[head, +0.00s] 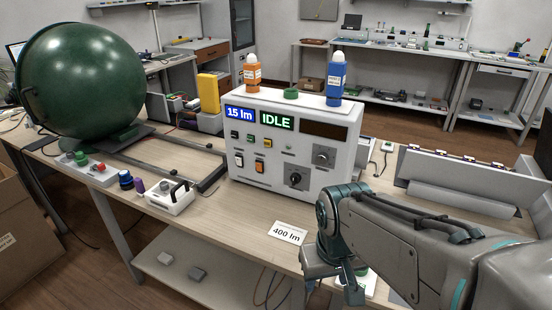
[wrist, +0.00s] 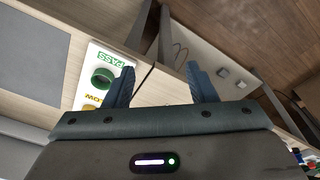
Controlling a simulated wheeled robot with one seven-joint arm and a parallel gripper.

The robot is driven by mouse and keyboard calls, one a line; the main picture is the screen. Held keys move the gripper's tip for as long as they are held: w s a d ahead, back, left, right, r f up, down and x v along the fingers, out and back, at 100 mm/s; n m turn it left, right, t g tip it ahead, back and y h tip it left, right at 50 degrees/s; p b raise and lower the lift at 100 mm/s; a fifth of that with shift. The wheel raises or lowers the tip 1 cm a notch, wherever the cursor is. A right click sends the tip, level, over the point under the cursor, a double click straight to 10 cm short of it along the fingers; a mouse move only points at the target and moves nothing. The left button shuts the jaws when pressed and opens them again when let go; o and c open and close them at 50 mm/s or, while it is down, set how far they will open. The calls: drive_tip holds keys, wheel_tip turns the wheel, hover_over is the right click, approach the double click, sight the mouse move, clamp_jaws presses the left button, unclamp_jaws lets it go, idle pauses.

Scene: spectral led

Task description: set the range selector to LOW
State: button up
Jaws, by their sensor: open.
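A white instrument box (head: 240,185) stands on the bench, its front showing "15 lm" and "IDLE". My gripper (head: 346,288) is in front of and below the box, near the bench's front edge, apart from the knobs. In the wrist view my gripper (wrist: 162,78) is open with nothing between its fingers.
A "400 lm" card (head: 288,233) lies before the box. Orange (head: 253,75) and blue (head: 336,80) bottles stand on it. A green sphere (head: 80,75) is left.

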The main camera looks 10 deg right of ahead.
drive_tip(key=w+d+f+n+g+h+p, duration=0.2)
drive_tip(key=w+d+f+n+h, duration=0.1)
drive_tip(key=w+d+n+h, duration=0.25)
drive_tip(key=n+t+h+p, duration=0.2)
drive_tip(key=n+t+h, duration=0.2)
drive_tip(key=n+t, duration=1.4)
approach(293, 182)
drive_tip(key=w+d+n+g, duration=0.1)
drive_tip(key=w, duration=0.1)
drive_tip(key=w+d+r+n, duration=0.1)
drive_tip(key=w+d, duration=0.1)
drive_tip(key=w, duration=0.1)
drive_tip(key=w+d+r+n+g+p, duration=0.1)
drive_tip(key=w, duration=0.1)
drive_tip(key=shift+w+d+g, duration=0.2)
drive_tip(key=shift+w+g, duration=0.1)
drive_tip(key=shift+w, duration=0.05)
drive_tip(key=c, duration=1)
